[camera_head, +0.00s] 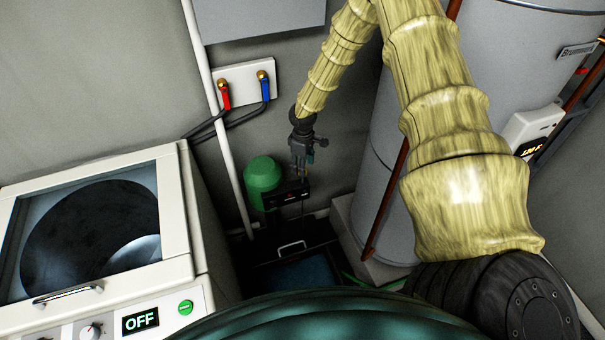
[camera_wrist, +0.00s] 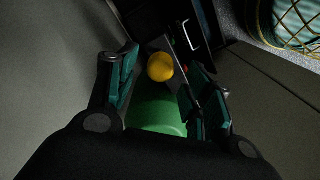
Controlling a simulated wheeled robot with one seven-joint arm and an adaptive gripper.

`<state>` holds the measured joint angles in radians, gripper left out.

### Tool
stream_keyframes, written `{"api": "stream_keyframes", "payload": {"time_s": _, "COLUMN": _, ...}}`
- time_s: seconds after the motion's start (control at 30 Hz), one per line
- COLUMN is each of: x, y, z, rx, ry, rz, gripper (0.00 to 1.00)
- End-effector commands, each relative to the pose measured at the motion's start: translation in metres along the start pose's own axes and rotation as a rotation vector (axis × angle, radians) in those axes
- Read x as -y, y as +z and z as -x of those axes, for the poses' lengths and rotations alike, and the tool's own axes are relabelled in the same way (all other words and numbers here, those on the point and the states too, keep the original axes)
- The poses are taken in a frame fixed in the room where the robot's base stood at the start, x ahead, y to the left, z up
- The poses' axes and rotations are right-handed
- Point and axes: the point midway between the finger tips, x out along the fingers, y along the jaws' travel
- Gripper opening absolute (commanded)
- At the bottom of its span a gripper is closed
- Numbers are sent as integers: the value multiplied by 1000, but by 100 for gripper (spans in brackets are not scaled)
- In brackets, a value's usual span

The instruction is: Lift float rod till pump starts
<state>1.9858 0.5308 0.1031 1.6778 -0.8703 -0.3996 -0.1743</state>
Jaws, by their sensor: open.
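My gripper (camera_head: 300,167) points down in the gap between the washer and the water heater, beside the green pump (camera_head: 262,174). In the wrist view my gripper (camera_wrist: 164,64) is open, with one finger on each side of a yellow ball (camera_wrist: 160,67). The ball appears to be the knob of the float rod, apart from both fingers. The thin rod (camera_head: 303,208) hangs below my gripper in the head view, hardly visible. The green pump also shows behind the fingers in the wrist view (camera_wrist: 157,112). A black box (camera_head: 284,196) with a small label sits at the pump.
A dark pit with bluish water (camera_head: 305,272) and a handle lies below the gripper. The washer (camera_head: 185,215), reading OFF, stands left; a white pipe (camera_head: 222,120) runs beside it. The grey water heater (camera_head: 385,170) and a copper pipe (camera_head: 386,200) stand close on the right.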

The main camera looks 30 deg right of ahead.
Motion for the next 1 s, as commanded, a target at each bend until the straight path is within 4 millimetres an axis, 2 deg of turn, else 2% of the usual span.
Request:
{"api": "stream_keyframes", "payload": {"time_s": 0.03, "x": 0, "y": 0, "z": -10, "rx": 0, "ry": 0, "rz": 1, "gripper": 51}}
{"api": "stream_keyframes", "payload": {"time_s": 0.2, "x": 0, "y": 0, "z": -25, "rx": 0, "ry": 0, "rz": 0, "gripper": 51}}
{"api": "stream_keyframes", "payload": {"time_s": 0.67, "x": 0, "y": 0, "z": -30, "rx": -1, "ry": 0, "rz": 0, "gripper": 51}}
{"api": "stream_keyframes", "payload": {"time_s": 0.93, "x": 0, "y": 0, "z": -30, "rx": 0, "ry": 0, "rz": 0, "gripper": 2}}
{"api": "stream_keyframes", "payload": {"time_s": 1.0, "x": 0, "y": 0, "z": -30, "rx": 0, "ry": 0, "rz": 0, "gripper": 0}}
